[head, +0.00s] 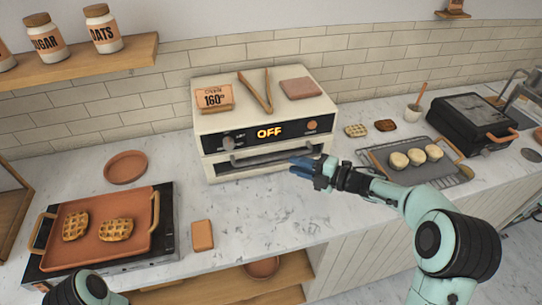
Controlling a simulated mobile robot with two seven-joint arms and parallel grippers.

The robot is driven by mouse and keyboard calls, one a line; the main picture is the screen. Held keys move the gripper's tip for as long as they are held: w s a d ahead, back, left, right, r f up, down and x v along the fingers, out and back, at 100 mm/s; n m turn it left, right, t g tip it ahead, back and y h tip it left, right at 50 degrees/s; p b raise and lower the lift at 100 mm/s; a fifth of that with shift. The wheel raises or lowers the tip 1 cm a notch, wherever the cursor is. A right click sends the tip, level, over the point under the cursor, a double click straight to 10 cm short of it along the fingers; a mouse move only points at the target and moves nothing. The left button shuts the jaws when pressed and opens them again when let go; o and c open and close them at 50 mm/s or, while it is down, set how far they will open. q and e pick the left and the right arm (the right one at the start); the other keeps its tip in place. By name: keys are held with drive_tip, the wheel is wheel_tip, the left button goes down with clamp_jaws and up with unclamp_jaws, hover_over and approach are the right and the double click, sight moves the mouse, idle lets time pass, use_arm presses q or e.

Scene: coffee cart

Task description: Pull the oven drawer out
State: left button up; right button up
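The cream oven (215,124) stands on the counter against the tiled wall, its display reading OFF. Its drawer (225,171) is at the bottom of the front and looks shut, with a grey bar handle (255,158) across it. My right gripper (299,167) is in front of the right end of the drawer, at or very near the handle. Its dark blue fingers point left; I cannot tell whether they touch the bar or how far apart they are.
A sign (214,98), tongs (254,93) and a pinkish pad (300,88) lie on the oven. A waffle tray (77,255) is at left, a dough tray (433,177) and black press (470,118) at right. Counter (265,212) before the oven is mostly clear.

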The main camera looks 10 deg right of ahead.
sight(275, 159)
drive_tip(key=p+x, duration=0.1)
drive_tip(key=x, duration=0.8)
use_arm(q)
drive_tip(key=shift+w+r, duration=0.8)
drive_tip(key=shift+r, duration=0.25)
use_arm(e)
clamp_jaws()
